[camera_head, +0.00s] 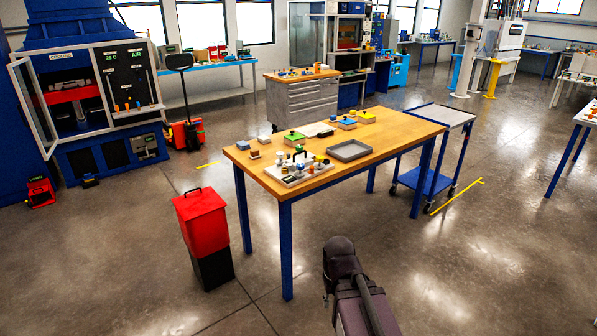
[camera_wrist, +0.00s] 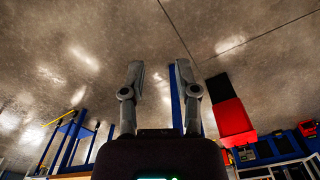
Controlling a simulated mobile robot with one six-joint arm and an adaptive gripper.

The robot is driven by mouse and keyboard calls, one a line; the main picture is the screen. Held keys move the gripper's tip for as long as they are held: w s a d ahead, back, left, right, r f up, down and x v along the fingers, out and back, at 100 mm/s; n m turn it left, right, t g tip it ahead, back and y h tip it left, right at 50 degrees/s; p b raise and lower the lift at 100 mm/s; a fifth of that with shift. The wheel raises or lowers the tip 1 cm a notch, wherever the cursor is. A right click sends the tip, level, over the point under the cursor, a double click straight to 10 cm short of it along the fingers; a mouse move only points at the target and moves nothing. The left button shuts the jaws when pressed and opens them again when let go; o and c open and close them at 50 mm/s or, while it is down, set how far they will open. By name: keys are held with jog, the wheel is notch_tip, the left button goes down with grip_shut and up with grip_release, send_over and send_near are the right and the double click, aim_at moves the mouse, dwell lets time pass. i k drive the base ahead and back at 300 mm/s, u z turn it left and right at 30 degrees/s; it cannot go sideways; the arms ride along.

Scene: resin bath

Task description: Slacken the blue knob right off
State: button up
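No blue knob can be made out for certain; the small parts are too tiny at this distance. A light board with several small fittings (camera_head: 282,178) lies on the near left part of the wooden table, with black, yellow and orange pieces on it. A small block with a blue part (camera_head: 347,125) sits further back on the table. The cabinet marked COOLING (camera_head: 85,62) at the left carries several small orange-toned handles. My gripper (camera_wrist: 159,64) is open and empty in the wrist view, its two fingers apart over bare floor, away from the table.
The wooden table (camera_head: 400,130) has blue legs and holds a grey tray (camera_head: 349,151). A red and black bin (camera_head: 202,215) stands at its left; it also shows in the wrist view (camera_wrist: 231,117). A trolley (camera_head: 440,113) stands at the right. The near floor is clear.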

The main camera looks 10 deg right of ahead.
aim_at(300, 166)
jog(key=u, duration=0.05)
jog(key=k, duration=1.35)
jog(key=z, duration=0.6)
jog(key=i, duration=2.55)
jog(key=u, duration=0.4)
